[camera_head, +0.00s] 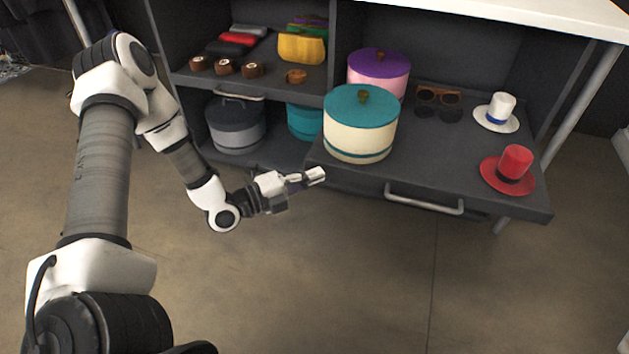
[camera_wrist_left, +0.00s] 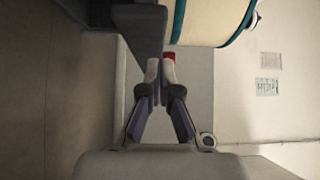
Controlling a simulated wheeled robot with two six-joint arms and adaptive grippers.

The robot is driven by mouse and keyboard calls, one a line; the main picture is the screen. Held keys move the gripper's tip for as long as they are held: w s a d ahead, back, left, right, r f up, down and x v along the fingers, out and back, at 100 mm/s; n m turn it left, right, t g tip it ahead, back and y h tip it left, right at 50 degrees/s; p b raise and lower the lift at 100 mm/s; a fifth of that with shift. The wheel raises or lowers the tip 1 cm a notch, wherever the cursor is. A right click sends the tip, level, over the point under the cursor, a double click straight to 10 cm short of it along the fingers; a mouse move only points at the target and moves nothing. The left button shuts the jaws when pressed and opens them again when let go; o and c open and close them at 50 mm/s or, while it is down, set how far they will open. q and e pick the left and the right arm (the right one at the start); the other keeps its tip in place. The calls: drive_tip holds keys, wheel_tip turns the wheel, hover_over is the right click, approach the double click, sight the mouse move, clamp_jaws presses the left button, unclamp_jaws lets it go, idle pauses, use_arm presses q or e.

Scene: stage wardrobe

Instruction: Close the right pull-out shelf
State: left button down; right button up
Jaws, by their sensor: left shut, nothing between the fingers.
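The right pull-out shelf (camera_head: 420,160) is a dark board that sticks out of the wardrobe. A grey bar handle (camera_head: 424,200) is on its front. Hat boxes, hats and glasses stand on it. My left gripper (camera_head: 320,175) is shut and empty, close to the shelf's front left corner. In the left wrist view its fingertips (camera_wrist_left: 161,68) meet beside the dark shelf edge (camera_wrist_left: 140,30); I cannot tell whether they touch it. The cream hat box shows at the top of that view (camera_wrist_left: 215,20). My right gripper is not in view.
The cream hat box with teal lid (camera_head: 361,130) stands near the shelf's front left, a pink box with purple lid (camera_head: 378,72) behind it. A red hat (camera_head: 514,165) and a white hat (camera_head: 498,112) are at the right. The left shelf (camera_head: 240,85) holds small items. Floor in front is clear.

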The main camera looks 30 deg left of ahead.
use_arm(q)
drive_tip(key=shift+w+a, duration=0.2)
drive_tip(key=shift+w, duration=0.45)
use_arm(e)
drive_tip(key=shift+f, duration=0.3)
use_arm(q)
drive_tip(key=shift+w, duration=0.1)
